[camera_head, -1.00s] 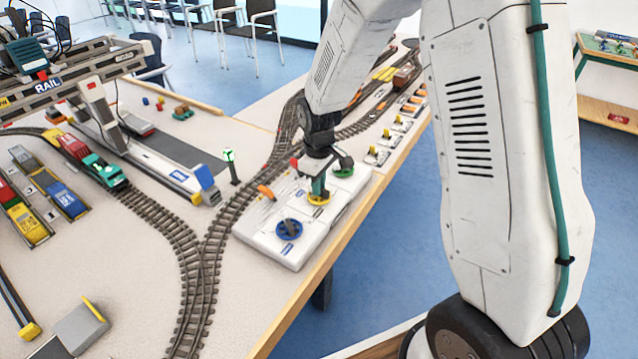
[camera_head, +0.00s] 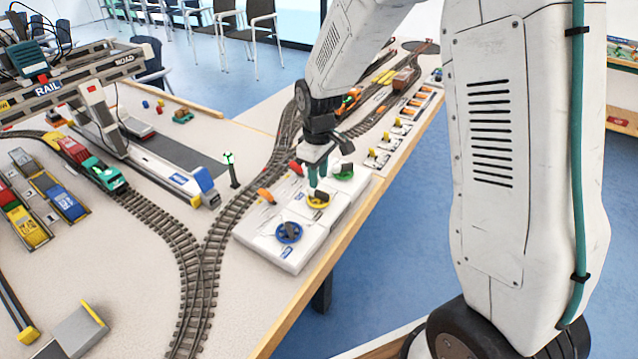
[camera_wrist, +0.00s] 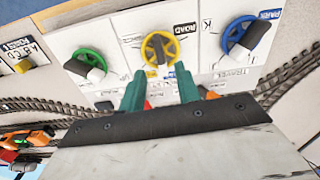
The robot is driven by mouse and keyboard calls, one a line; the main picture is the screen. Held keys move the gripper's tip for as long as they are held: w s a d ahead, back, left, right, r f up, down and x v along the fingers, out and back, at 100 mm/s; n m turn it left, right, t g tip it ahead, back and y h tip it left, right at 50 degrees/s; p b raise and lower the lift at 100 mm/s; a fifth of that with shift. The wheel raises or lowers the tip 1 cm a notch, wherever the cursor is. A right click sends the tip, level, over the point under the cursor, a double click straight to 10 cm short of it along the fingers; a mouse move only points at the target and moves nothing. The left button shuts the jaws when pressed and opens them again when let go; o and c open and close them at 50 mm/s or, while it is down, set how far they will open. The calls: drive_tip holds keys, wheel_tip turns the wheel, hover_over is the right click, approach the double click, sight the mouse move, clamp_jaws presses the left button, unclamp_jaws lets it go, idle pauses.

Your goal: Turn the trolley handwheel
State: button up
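Three handwheels sit on a white control panel (camera_head: 262,243): blue (camera_head: 278,234), yellow (camera_head: 327,203) and green (camera_head: 343,177). In the wrist view the yellow handwheel (camera_wrist: 145,48), with a dark grip bar across it, is ahead of my gripper (camera_wrist: 160,70). The green handwheel (camera_wrist: 78,60) is to its left and the blue handwheel (camera_wrist: 228,34) to its right. The word TRAVEL shows by the blue wheel. My gripper's two green fingers are apart with nothing between them. In the head view my gripper (camera_head: 317,180) is just above the yellow handwheel. I cannot read a trolley label.
A toy gantry crane (camera_head: 75,85) marked RAIL stands at the left. Railway track (camera_head: 200,250) runs beside the panel. A row of small levers (camera_head: 400,128) lies beyond the panel, near the table's wooden edge (camera_head: 345,235).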

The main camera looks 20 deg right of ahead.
sight(319, 190)
drive_tip(key=shift+r, duration=1.7)
